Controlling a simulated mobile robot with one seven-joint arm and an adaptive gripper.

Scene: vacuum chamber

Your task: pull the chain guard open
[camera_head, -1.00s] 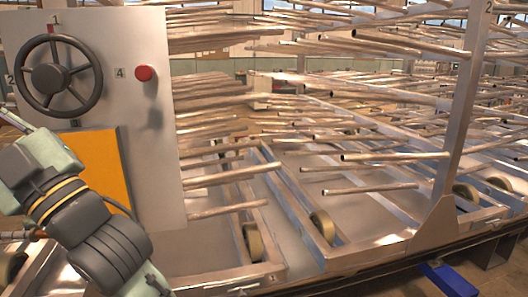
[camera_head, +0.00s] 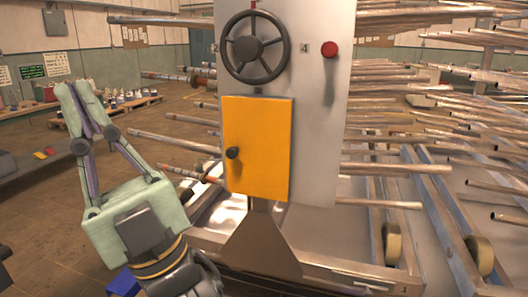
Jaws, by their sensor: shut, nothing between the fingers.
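The chain guard looks to be the flat orange-yellow panel (camera_head: 262,145) on the front of a grey upright plate. It sits flush against the plate and looks shut. A dark round knob (camera_head: 233,153) sticks out near its left edge. My gripper (camera_head: 82,92) is left of the panel, pointing up and away, with its pale green fingers together and empty. It is clear of the panel and the knob. The panel's hinge is not visible.
A black handwheel (camera_head: 256,47) and a red button (camera_head: 329,49) are on the grey plate (camera_head: 322,120) above the panel. Racks of metal tubes (camera_head: 400,167) stick out at right, and some tubes reach out left of the panel. Open tiled floor (camera_head: 60,215) lies at left.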

